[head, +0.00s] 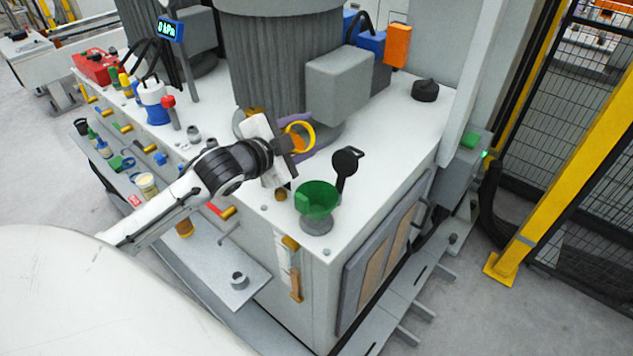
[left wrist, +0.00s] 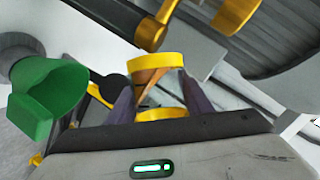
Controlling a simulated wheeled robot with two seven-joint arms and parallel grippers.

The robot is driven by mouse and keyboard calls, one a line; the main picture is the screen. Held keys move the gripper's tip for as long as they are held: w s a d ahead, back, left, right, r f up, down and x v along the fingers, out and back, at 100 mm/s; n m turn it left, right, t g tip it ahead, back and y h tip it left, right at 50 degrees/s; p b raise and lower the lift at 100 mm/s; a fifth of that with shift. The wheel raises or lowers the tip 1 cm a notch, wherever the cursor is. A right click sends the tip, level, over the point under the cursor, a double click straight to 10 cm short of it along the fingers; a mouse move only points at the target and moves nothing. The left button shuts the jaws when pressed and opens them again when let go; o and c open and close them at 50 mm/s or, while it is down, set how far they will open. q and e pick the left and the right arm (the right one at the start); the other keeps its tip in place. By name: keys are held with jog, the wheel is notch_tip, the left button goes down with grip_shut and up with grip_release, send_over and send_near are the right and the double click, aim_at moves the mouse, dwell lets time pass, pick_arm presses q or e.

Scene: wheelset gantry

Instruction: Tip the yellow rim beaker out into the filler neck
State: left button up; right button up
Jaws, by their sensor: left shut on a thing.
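My left gripper (head: 290,142) is shut on the yellow rim beaker (head: 311,139), above the white top of the machine. The beaker looks tilted, its yellow ring turned toward the head camera, with orange-brown showing inside. In the left wrist view the beaker (left wrist: 157,63) sits between both fingers, with yellow bands at both ends. A green funnel (head: 317,198) stands on the grey filler neck (head: 316,226) at the machine's near corner, below and right of the gripper. The funnel also shows at left in the left wrist view (left wrist: 45,100), apart from the beaker. My right gripper is not in view.
A black flap or cap (head: 345,161) stands up just behind the funnel. A large ribbed grey column (head: 280,60) and a grey box (head: 347,80) rise behind the gripper. A black knob (head: 425,90) is at the back right. A side shelf (head: 245,275) holds small items.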

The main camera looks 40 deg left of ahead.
pick_arm(q)
jog(key=shift+f, duration=0.1)
jog(key=shift+f+m+b, duration=0.2)
jog(key=shift+m+b, duration=0.2)
jog(key=shift+b, duration=0.55)
jog(key=shift+r+m+t+y+b, duration=0.55)
jog(key=shift+m+b, duration=0.45)
jog(key=shift+b, duration=1.05)
jog(key=shift+d+r+b, duration=0.1)
jog(key=shift+r+b, duration=0.1)
jog(key=shift+b, duration=0.2)
jog(key=shift+m, duration=0.3)
jog(key=shift+d+r, duration=0.15)
jog(key=shift+s+d+r+m+t+y, duration=0.15)
jog(key=shift+d+m+t+y, duration=0.2)
jog(key=shift+m, duration=0.15)
jog(key=shift+d+r, duration=0.15)
jog(key=shift+d, duration=0.1)
